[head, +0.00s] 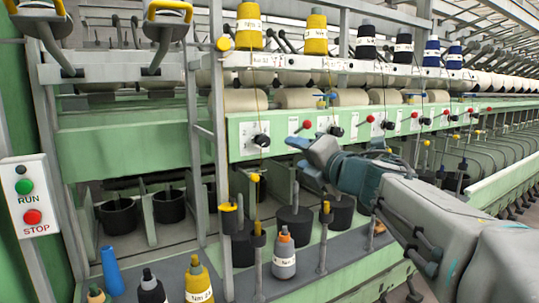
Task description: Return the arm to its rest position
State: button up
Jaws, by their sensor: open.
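My gripper (303,155) is at the end of my arm, which reaches in from the lower right. It is in front of the green panel (285,132) with black and red knobs, a little below the knobs. Its jaws point left and are open, and I see nothing between them. Whether it touches the panel cannot be told from this one view.
Below stand a grey bobbin (284,257), a yellow bobbin (199,281), a black bobbin (151,288) and a blue cone (112,271). Thin upright posts (324,235) rise near my arm. A RUN/STOP box (31,205) is at left. Yellow, black and blue spools (316,33) line the top.

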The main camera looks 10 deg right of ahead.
jog(key=s+d+f+m+g+h+p, duration=0.2)
jog(key=f+m+h+p, duration=0.15)
jog(key=m, duration=0.55)
jog(key=s+d+f+m+g+h+p, duration=0.2)
jog(key=m+h+p, duration=0.3)
jog(key=m, duration=0.4)
jog(key=s+a+f+m+g+y+p, duration=0.1)
jog(key=s+a+f+m+g+p, duration=0.1)
jog(key=s, duration=0.4)
jog(key=s+a+f+m+g+y+p, duration=0.1)
jog(key=s+a+f+m+g+p, duration=0.1)
jog(key=s+a+f+m+g, duration=0.2)
jog(key=s+a+f+m+g+y+p, duration=0.1)
jog(key=s+a+f+m+g+p, duration=0.1)
jog(key=s+f, duration=0.4)
jog(key=shift+s+a+f+m+g, duration=0.3)
jog(key=shift+s+a+m+g, duration=0.15)
jog(key=shift+s+m+g, duration=0.65)
